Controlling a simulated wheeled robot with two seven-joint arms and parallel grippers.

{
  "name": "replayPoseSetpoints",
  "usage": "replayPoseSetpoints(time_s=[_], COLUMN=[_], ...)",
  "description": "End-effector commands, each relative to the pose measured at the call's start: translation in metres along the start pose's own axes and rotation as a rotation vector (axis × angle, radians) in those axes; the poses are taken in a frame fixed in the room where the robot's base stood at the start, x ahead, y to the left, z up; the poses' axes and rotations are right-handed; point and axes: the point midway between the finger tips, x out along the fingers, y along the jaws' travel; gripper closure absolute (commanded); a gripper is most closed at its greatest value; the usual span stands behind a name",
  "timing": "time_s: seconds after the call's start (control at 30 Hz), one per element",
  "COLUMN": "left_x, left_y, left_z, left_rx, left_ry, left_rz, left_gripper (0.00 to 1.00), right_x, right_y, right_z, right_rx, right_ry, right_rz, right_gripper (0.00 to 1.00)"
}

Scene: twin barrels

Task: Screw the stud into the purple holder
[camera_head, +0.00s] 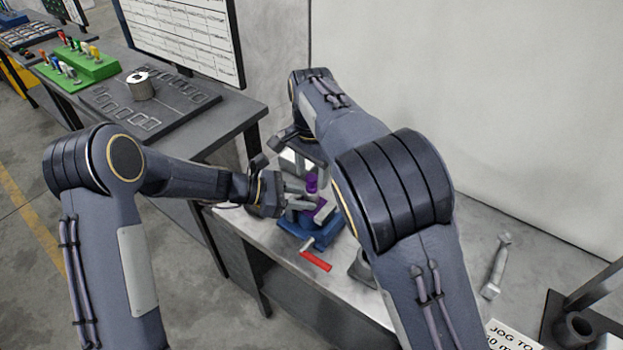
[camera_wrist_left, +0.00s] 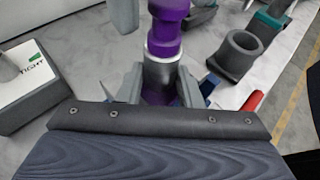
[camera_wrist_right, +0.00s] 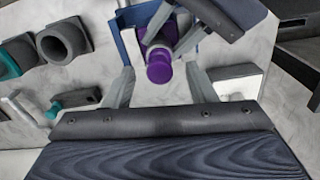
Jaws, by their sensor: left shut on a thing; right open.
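The purple holder (camera_head: 320,214) stands upright at a blue fixture (camera_head: 297,228) on the bench. In the left wrist view a silver band (camera_wrist_left: 162,68) sits below a purple upper part (camera_wrist_left: 168,25), with more purple underneath. I cannot tell which part is the stud. My left gripper (camera_wrist_left: 160,92) is shut on the purple holder from the side, low down. My right gripper (camera_wrist_right: 160,82) is open, its fingers apart on either side of the purple knob (camera_wrist_right: 158,68), seen from above.
A red-handled tool (camera_head: 316,261) lies in front of the fixture. Grey round-holed blocks (camera_wrist_right: 62,42) and a white block marked "TIGHT" (camera_wrist_left: 28,88) stand nearby. A wrench-like tool (camera_head: 496,265) lies to the right. A side table (camera_head: 215,118) holds a metal cylinder (camera_head: 140,86).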

Motion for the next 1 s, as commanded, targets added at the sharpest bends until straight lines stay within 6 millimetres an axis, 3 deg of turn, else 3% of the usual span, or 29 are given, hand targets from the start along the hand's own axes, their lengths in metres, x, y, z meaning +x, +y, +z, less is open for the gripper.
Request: replayPoseSetpoints(time_s=[0.2,0.4,0.83,0.87,1.0], left_x=[0.000,0.000,0.000,0.000,0.000], left_y=[0.000,0.000,0.000,0.000,0.000], left_z=[0.000,0.000,0.000,0.000,0.000], left_rx=[0.001,0.001,0.001,0.001,0.000], left_ry=[-0.001,-0.001,-0.001,-0.001,0.000], left_rz=[0.001,0.001,0.001,0.001,0.001], left_gripper=[1.00,1.00,1.00,0.64,0.46], right_x=[-0.049,-0.079,-0.089,-0.089,-0.089], right_y=[-0.001,0.000,0.000,0.000,0.000], right_z=[0.000,-0.001,0.000,0.000,0.000], right_rx=[-0.001,0.000,0.000,0.000,0.000], right_ry=[0.000,-0.001,-0.001,-0.001,-0.001], right_rz=[-0.004,-0.001,0.001,0.001,0.001], right_gripper=[0.49,0.49,0.49,0.49,0.49])
